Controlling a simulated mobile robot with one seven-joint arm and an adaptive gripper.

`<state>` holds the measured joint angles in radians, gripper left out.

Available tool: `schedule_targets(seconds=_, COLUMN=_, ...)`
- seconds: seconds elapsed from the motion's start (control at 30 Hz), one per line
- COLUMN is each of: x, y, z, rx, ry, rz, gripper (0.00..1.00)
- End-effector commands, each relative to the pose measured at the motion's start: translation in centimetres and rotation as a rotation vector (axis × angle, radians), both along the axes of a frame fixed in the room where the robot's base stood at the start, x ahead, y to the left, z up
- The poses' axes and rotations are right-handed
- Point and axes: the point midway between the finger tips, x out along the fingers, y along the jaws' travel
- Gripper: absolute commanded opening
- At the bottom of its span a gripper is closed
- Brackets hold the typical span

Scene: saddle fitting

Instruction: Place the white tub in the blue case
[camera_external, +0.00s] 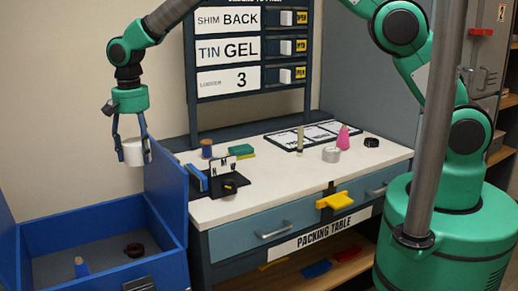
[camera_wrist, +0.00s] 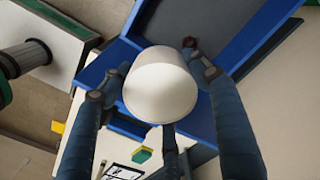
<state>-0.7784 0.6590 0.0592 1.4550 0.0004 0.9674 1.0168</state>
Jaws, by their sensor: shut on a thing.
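The white tub (camera_external: 135,152) is held in my gripper (camera_external: 132,148), whose fingers close around its sides. It hangs in the air above the right part of the blue case (camera_external: 108,283), higher than the case's walls. In the wrist view the tub (camera_wrist: 160,84) fills the middle, between the dark blue fingers of my gripper (camera_wrist: 158,95). The case (camera_wrist: 262,45) shows behind it in that view. The case is open, with a dark grey floor. A dark ring (camera_external: 134,250) and a blue spool-like thing (camera_external: 81,267) are inside it.
The packing table (camera_external: 290,185) stands right of the case. It carries a blue spool (camera_external: 207,148), green and yellow blocks (camera_external: 241,151), a black stand (camera_external: 229,182), a pink cone (camera_external: 343,137) and a silver roll (camera_external: 331,154). The case's raised blue panel (camera_external: 166,185) stands beside the table.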

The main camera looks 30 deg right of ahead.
Motion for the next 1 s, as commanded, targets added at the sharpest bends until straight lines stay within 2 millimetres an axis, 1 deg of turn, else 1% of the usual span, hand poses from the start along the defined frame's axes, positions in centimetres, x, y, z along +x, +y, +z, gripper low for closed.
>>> schedule_targets(seconds=0.03, x=-0.2, y=1.1, z=-0.1, rx=0.001, ry=0.000, rz=0.004, gripper=0.19)
schedule_targets(seconds=0.13, x=-0.7, y=2.8, z=-0.6, rx=-0.001, ry=0.000, rz=0.005, gripper=0.19)
schedule_targets(seconds=0.2, x=-0.6, y=2.3, z=-2.6, rx=-0.003, ry=0.003, rz=0.002, gripper=0.19)
schedule_targets(seconds=0.37, x=-0.6, y=2.3, z=-6.8, rx=-0.002, ry=0.003, rz=0.003, gripper=0.19)
schedule_targets(seconds=0.8, x=-0.6, y=2.2, z=-20.1, rx=-0.002, ry=0.003, rz=0.003, gripper=0.19)
schedule_targets(seconds=1.0, x=-0.6, y=2.2, z=-25.4, rx=-0.002, ry=0.001, rz=0.003, gripper=0.19)
